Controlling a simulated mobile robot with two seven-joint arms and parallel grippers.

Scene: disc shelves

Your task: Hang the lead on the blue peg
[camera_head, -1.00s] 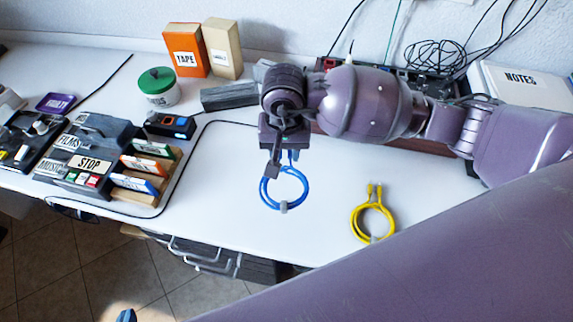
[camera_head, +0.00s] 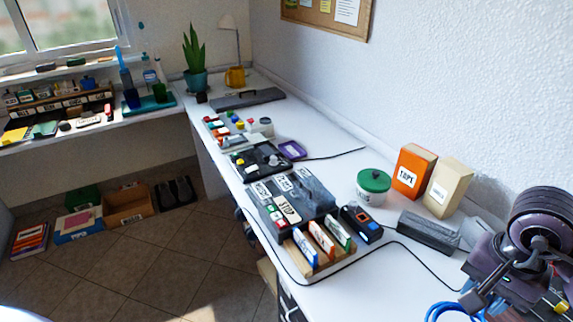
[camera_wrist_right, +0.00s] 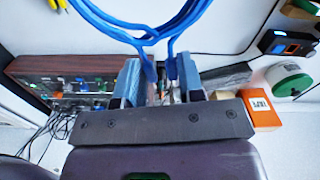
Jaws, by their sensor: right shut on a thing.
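The blue lead (camera_head: 446,308) is a coiled cable at the bottom right edge of the head view, partly cut off by the frame. My right gripper (camera_head: 478,298) is beside it, above the white desk. In the wrist view the blue lead (camera_wrist_right: 205,14) loops across the top, and its two ends run down between the fingers of my right gripper (camera_wrist_right: 160,82). This gripper is shut on the lead. I cannot make out a blue peg in either view. My left gripper is not in view.
The white desk (camera_head: 375,275) holds a label box (camera_head: 285,195), a green-lidded jar (camera_head: 373,187), an orange tape box (camera_head: 411,170) and a grey block (camera_head: 428,232). A black cable crosses it. A side shelf (camera_head: 150,110) stands far left. The tiled floor (camera_head: 165,245) is clear in front.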

